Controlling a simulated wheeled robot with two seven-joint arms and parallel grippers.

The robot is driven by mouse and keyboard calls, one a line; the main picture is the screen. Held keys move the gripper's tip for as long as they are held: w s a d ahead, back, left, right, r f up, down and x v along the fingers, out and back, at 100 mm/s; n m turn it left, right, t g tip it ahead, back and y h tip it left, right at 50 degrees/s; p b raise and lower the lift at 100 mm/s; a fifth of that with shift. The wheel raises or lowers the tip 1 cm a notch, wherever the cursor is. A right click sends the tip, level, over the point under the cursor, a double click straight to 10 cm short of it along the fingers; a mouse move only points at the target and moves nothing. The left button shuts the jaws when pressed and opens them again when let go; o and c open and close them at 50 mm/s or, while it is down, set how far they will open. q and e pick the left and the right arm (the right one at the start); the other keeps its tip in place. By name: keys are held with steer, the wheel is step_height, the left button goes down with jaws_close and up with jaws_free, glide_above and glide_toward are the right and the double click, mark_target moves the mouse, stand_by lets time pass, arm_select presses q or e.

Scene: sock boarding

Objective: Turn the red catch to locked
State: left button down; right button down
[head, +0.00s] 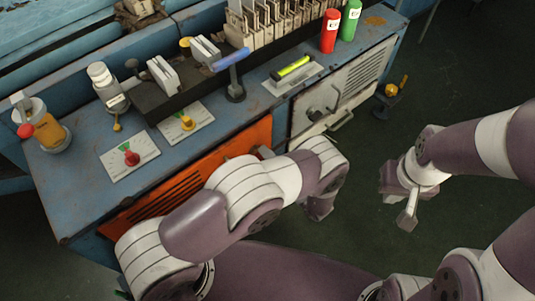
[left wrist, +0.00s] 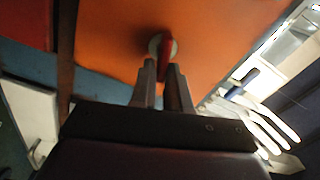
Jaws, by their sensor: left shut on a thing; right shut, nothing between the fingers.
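The red catch (left wrist: 165,50) shows in the left wrist view, on a pale round base on the orange panel (left wrist: 110,35). My left gripper (left wrist: 163,85) is shut on it, one finger on each side. Its red lever points down the picture between the fingers; I cannot tell whether it is at locked. In the head view the orange panel (head: 190,180) is on the bench front, and my left arm hides the catch and most of the left gripper. My right gripper (head: 407,218) is shut and empty over the floor at the right.
The blue bench (head: 75,190) carries a red knob (head: 131,158), a yellow knob (head: 187,122), a blue-handled lever (head: 232,60) and red (head: 330,30) and green (head: 350,18) bottles. A light-grey door (head: 318,115) is right of the orange panel. The floor around my right gripper is clear.

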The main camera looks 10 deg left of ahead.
arm_select(q)
steer(key=shift+f+m, duration=0.2)
steer(key=shift+m, duration=0.55)
steer(key=shift+f+m, duration=0.15)
steer(key=shift+m, duration=0.6)
steer(key=shift+a, duration=0.1)
steer(key=c, duration=1.2)
jaws_free()
